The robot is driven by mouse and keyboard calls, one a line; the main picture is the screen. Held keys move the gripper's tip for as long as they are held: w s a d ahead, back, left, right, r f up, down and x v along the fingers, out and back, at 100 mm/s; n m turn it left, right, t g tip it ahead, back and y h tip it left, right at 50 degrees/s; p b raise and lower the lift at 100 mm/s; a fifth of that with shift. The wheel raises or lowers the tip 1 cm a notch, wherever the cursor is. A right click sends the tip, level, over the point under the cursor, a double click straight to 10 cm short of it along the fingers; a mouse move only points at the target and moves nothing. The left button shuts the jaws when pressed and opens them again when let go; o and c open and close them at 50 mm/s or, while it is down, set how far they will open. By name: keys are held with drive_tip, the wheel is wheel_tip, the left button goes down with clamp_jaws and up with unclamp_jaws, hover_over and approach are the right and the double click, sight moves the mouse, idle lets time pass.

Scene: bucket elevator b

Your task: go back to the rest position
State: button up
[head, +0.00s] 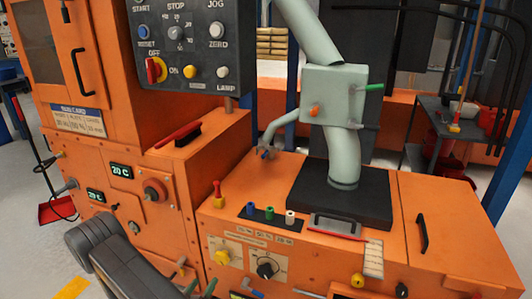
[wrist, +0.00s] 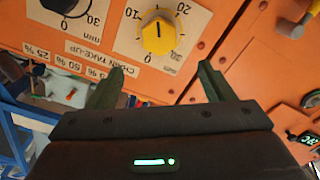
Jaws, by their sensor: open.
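The same yellow knob (head: 221,258) shows above my gripper in the head view. A black knob (head: 267,268) sits to its right. Most of my gripper's body is cut off in the head view.
A control box (head: 190,50) overhangs the upper left. A red lever (head: 217,192) and blue, green and white plugs (head: 269,213) stand on the machine top. A pale green spout (head: 334,95) rises behind. Open floor (head: 25,185) shows at the far left.

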sight(221, 259)
drive_tip(key=b+x, duration=0.1)
drive_tip(key=x, duration=0.5)
drive_tip(key=b+x, duration=0.1)
drive_tip(key=x, duration=0.5)
drive_tip(key=shift+w+d+f+b, duration=0.2)
drive_tip(key=shift+w+b, duration=0.1)
drive_tip(key=shift+b, duration=0.05)
drive_tip(key=shift+w+r+m, duration=0.1)
drive_tip(key=shift+r+m, duration=0.05)
drive_tip(key=shift+m, duration=0.15)
drive_tip(key=m+p, duration=0.1)
drive_tip(key=m, duration=0.3)
drive_tip(key=shift+m, duration=0.3)
drive_tip(key=m+p, duration=0.1)
drive_tip(key=m, duration=0.1)
drive_tip(key=m+p, duration=0.1)
drive_tip(key=m, duration=0.2)
drive_tip(key=shift+d+r, duration=0.1)
drive_tip(key=shift+d, duration=0.1)
drive_tip(key=p+v, duration=0.2)
drive_tip(key=v, duration=0.8)
